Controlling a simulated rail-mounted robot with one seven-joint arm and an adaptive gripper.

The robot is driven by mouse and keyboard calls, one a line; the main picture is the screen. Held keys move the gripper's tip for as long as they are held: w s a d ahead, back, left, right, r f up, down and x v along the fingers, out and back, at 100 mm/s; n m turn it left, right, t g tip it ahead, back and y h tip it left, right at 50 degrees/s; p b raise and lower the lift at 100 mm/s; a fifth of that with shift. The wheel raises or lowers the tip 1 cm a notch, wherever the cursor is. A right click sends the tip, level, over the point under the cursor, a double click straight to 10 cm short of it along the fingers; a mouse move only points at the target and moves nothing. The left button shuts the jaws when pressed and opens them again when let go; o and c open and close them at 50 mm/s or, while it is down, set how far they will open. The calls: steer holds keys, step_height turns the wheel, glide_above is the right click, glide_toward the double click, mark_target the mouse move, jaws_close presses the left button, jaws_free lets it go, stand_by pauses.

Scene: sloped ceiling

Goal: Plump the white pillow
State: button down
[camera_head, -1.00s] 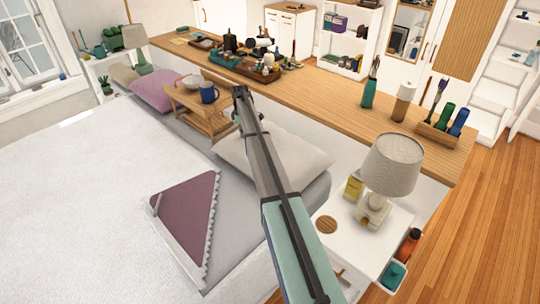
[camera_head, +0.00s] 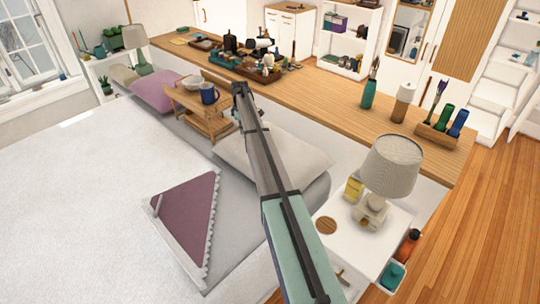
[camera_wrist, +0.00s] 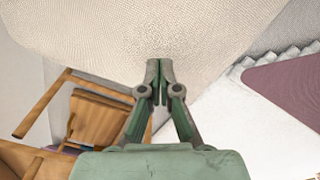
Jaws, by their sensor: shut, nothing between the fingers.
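The white pillow (camera_head: 303,157) lies on the bed near its head end, with its middle hidden behind my arm in the head view. In the wrist view the pillow (camera_wrist: 150,28) fills the upper part as a pale woven surface. My gripper (camera_wrist: 159,78) is shut and empty, its fingertips at the pillow's near edge in that picture. I cannot tell whether they touch it.
A wooden bed tray (camera_head: 207,125) with a blue mug (camera_head: 209,93) and a bowl stands left of the pillow. A mauve ruffled piece (camera_head: 187,213) lies on the bed. A lamp (camera_head: 391,165) stands on the white nightstand (camera_head: 335,246) at right. The white bedcover (camera_head: 80,210) is broadly clear.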

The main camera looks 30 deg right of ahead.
steer(key=shift+f+b, duration=0.55)
steer(key=shift+f, duration=0.9)
steer(key=shift+r, duration=0.1)
stand_by(0.4)
steer(key=shift+r+p, duration=0.45)
steer(key=shift+r, duration=0.75)
steer(key=shift+r, duration=0.1)
step_height(320, 180, up, 5)
steer(key=shift+f+p, duration=0.1)
steer(key=shift+p, duration=0.7)
